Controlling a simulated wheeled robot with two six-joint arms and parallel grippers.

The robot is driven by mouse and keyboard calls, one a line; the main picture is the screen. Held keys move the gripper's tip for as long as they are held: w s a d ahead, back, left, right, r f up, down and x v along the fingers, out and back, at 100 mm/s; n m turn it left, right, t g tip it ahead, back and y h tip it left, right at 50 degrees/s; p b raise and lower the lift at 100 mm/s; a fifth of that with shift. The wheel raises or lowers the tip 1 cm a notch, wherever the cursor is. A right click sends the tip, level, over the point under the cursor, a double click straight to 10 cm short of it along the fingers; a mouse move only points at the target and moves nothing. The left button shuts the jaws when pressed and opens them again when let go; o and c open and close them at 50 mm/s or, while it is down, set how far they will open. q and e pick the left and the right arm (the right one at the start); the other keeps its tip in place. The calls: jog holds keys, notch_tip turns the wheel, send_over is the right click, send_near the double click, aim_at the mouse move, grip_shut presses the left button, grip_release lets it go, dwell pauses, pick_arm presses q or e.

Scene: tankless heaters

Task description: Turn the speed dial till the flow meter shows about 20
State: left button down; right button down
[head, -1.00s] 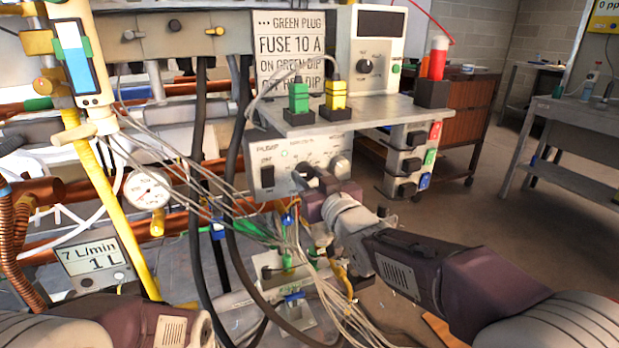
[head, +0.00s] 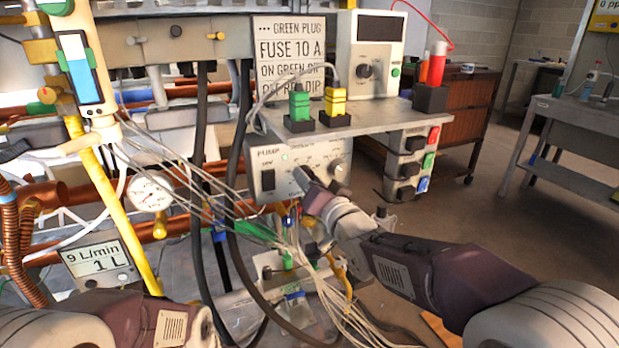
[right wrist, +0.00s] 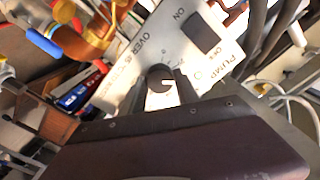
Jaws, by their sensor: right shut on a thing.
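The pump box (head: 268,160) hangs under the metal shelf in the head view. My right gripper (head: 303,180) is at its front, shut on the dark middle dial. In the right wrist view the dial (right wrist: 160,75) sits between the fingertips of my right gripper (right wrist: 160,92) on the pale panel, with a white mark on its face. In the head view the gripper mostly hides the dial. The flow meter (head: 100,262) at the lower left reads 9 L/min, with 1 L below. My left gripper is out of view.
A second, pale knob (head: 340,172) is right of the gripped dial. A dark switch (head: 268,180) is on its left. Grey cables (head: 215,190) and thick black hoses hang in front of the pipes. Green and yellow plugs (head: 333,104) stand on the shelf above.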

jog(key=shift+m+p, duration=0.9)
jog(key=shift+m, duration=3.2)
jog(key=shift+f, duration=0.1)
jog(key=c, duration=0.9)
grip_release()
jog(key=p+v, duration=0.2)
jog(key=v, duration=0.7)
